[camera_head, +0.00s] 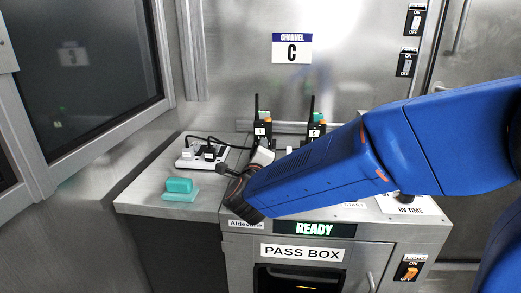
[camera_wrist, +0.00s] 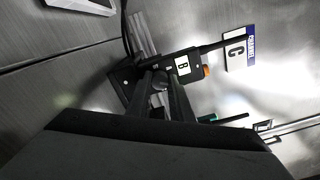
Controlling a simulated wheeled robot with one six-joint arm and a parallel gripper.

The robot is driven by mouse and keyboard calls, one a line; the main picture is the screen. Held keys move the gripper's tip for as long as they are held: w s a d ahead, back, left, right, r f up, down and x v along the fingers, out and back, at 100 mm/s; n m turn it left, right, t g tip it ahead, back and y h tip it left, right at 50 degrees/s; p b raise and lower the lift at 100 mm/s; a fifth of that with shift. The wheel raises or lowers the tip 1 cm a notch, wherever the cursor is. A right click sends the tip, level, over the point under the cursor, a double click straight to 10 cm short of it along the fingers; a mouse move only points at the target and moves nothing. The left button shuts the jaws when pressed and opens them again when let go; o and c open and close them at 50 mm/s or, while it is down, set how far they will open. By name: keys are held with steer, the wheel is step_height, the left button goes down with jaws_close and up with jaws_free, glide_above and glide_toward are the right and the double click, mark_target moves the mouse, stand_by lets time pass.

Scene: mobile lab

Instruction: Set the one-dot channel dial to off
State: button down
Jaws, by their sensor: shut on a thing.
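Two dark handheld radios stand upright at the back of the counter in the head view, the left radio (camera_head: 262,130) and the right radio (camera_head: 316,129). In the wrist view, a radio with a "B" label (camera_wrist: 183,66) and an orange top knob (camera_wrist: 206,70) is close ahead. My gripper (camera_wrist: 163,77) is shut on a dark round dial (camera_wrist: 160,81) low on its front. Dot marks are too small to read, so I cannot tell which channel dial it is or its setting. In the head view my blue forearm hides the fingertips.
A white power strip (camera_head: 201,153) with plugs and cords and a teal block (camera_head: 179,186) on a pad lie left on the counter. The "PASS BOX" front (camera_head: 302,252) is below.

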steer(key=c, duration=1.6)
jaws_free()
steer(key=shift+o, duration=0.2)
steer(key=shift+f+m, duration=0.1)
steer(key=shift+m, duration=0.2)
